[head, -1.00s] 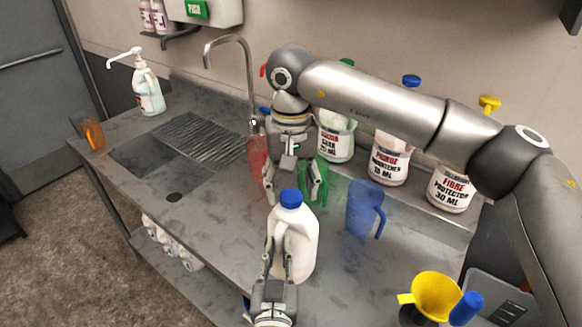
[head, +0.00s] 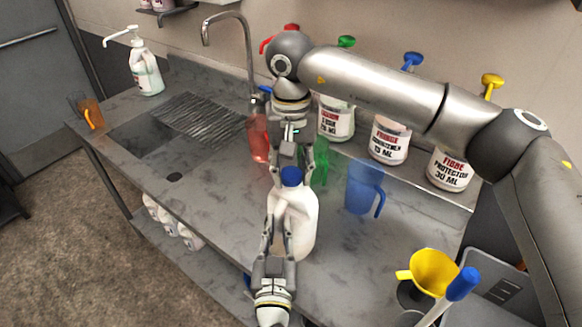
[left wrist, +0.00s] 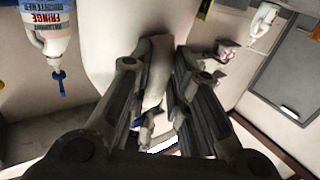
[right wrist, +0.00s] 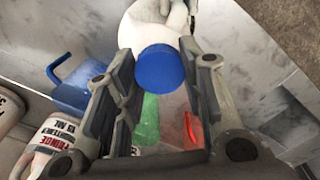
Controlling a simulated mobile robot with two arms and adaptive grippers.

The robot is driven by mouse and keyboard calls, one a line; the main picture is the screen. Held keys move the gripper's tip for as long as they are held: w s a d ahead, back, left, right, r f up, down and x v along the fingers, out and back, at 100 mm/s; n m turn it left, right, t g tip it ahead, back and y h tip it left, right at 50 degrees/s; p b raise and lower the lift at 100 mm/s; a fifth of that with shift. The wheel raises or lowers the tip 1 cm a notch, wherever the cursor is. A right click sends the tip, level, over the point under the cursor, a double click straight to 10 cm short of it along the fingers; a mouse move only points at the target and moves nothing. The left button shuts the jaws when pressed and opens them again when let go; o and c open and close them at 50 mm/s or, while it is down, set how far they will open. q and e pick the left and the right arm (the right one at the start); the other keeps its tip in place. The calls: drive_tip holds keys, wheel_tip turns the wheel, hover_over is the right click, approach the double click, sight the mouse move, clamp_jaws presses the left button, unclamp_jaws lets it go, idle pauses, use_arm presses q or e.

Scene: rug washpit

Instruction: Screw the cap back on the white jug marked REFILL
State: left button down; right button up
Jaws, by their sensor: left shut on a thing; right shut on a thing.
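The white jug (head: 296,222) stands upright near the front edge of the steel counter; no REFILL marking shows on the side I see. My left gripper (head: 277,228) is shut on the jug at its handle side, and the jug's white body also fills the middle of the left wrist view (left wrist: 110,45). A blue cap (head: 291,176) sits at the jug's mouth. My right gripper (head: 291,165) comes down from above and is shut on this cap, which shows between its fingers in the right wrist view (right wrist: 160,68). The cap's threads are hidden.
Red (head: 258,138), green (head: 320,160) and blue (head: 362,190) measuring jugs stand behind the white jug. Labelled pump bottles (head: 388,140) line the wall. A yellow funnel (head: 432,270) is at right. A drain grate (head: 200,120) and bare counter lie to the left.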

drive_tip(key=m, duration=0.4)
drive_tip(key=shift+m, duration=0.4)
drive_tip(key=m, duration=0.5)
drive_tip(key=shift+m, duration=0.4)
drive_tip(key=m, duration=2)
drive_tip(key=shift+m, duration=0.4)
drive_tip(key=m, duration=0.4)
drive_tip(key=shift+f, duration=0.1)
drive_tip(key=m, duration=0.5)
drive_tip(key=o, duration=1.2)
